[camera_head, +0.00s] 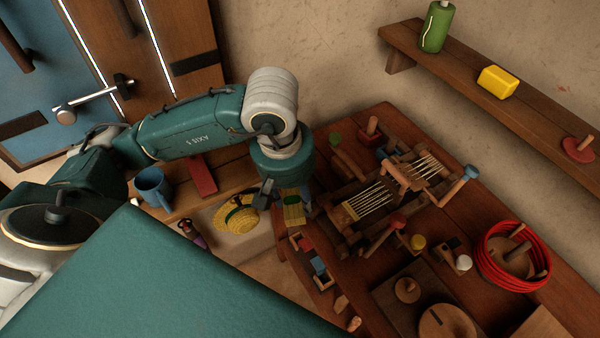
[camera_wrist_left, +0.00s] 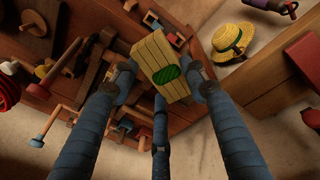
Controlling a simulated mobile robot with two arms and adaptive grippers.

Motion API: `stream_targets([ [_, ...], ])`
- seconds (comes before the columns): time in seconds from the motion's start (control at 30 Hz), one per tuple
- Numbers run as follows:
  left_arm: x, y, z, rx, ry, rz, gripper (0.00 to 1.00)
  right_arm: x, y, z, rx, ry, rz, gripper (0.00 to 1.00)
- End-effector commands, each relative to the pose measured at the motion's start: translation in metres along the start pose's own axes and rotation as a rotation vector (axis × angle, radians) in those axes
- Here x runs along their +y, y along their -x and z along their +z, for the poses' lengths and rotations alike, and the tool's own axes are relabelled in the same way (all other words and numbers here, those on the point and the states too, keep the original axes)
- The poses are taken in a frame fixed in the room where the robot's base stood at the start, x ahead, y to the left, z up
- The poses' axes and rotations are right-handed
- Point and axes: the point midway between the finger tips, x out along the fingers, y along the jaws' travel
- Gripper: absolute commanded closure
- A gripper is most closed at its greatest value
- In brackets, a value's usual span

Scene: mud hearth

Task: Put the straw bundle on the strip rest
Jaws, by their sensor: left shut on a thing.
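The straw bundle is a pale yellow block with a green patch, seen at the left edge of the workbench in the head view (camera_head: 293,213). It shows large in the left wrist view (camera_wrist_left: 150,54). My left gripper (camera_head: 285,198) points down and is shut on the bundle, with fingers on both its sides. The bundle appears held over the bench's left edge; its height above the wood is hard to tell. A wooden frame with pale strips (camera_head: 370,203) stands on the bench to the right. I cannot tell which part is the strip rest. My right gripper is not in view.
A straw hat (camera_head: 240,217) with a green band lies left of the bundle. A blue mug (camera_head: 153,187) stands farther left. Pegs and small wooden parts crowd the workbench (camera_head: 385,118). A red coil (camera_head: 513,256) sits at right. A wall shelf (camera_head: 465,82) runs above.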

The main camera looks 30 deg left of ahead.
Motion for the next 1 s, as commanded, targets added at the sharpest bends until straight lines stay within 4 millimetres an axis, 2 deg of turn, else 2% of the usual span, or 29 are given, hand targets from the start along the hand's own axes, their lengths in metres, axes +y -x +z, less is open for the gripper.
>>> stream_targets([
  [0.17, 0.010, -0.001, -0.026, 0.052, 0.433, -0.054, 0.81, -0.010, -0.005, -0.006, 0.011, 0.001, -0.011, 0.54],
  [0.57, 0.025, 0.006, -0.082, 0.146, 1.492, -0.184, 0.81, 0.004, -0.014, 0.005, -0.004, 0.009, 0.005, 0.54],
  [1.0, 0.040, 0.026, -0.136, 0.202, 2.765, -0.299, 0.81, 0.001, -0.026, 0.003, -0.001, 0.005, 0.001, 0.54],
])
